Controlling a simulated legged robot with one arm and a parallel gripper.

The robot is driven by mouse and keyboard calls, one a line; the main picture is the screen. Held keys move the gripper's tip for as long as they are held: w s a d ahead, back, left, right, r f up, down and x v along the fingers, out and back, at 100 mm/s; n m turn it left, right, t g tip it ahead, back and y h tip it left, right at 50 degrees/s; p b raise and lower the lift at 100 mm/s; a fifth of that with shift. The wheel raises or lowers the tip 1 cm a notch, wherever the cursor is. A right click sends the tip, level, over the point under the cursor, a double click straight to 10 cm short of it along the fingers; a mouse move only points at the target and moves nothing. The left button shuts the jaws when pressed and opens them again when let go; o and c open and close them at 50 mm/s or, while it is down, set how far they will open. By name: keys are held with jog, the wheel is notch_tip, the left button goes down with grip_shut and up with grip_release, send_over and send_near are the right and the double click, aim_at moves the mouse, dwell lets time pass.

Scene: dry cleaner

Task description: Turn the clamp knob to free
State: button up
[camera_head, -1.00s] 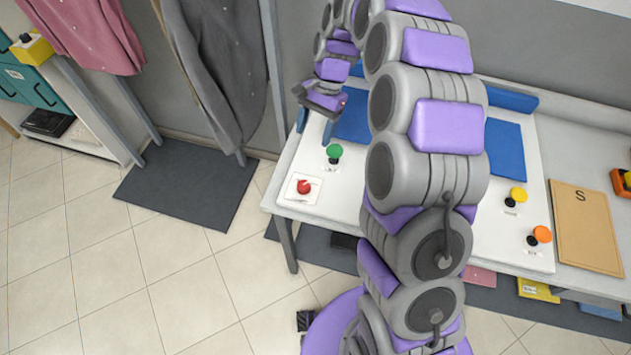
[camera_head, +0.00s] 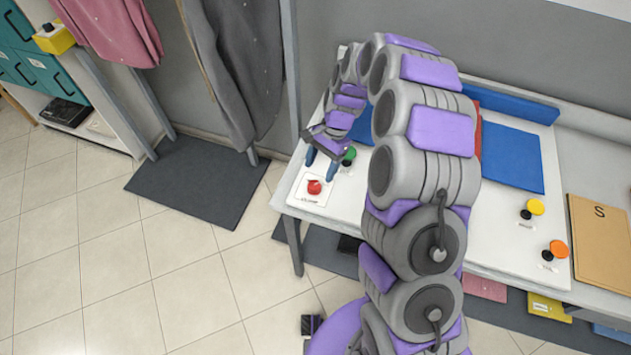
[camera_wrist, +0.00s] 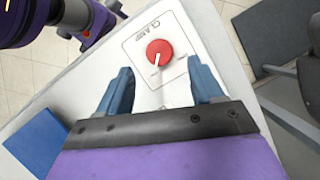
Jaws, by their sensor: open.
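The clamp knob (camera_head: 314,187) is a red round knob on a white label plate at the near left corner of the white table. In the wrist view the red knob (camera_wrist: 160,53) carries a white pointer line, and the plate beside it reads CLAMP. My gripper (camera_head: 321,166) is over that corner, close to the knob. In the wrist view my gripper (camera_wrist: 160,85) is open and empty, with its two blue fingers apart. The knob lies between and beyond the fingertips, with no contact visible.
A green knob (camera_head: 349,154) stands close beside my gripper. Yellow (camera_head: 535,207) and orange (camera_head: 558,249) knobs stand at the table's right. Blue pads (camera_head: 512,158) lie behind my arm. Grey garments (camera_head: 238,65) hang at the left.

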aim_at(315, 184)
jog(key=x, duration=0.5)
jog(key=shift+s+a+f+b, duration=0.1)
jog(key=shift+f+b, duration=0.25)
jog(key=shift+b, duration=0.05)
jog(key=c, duration=1)
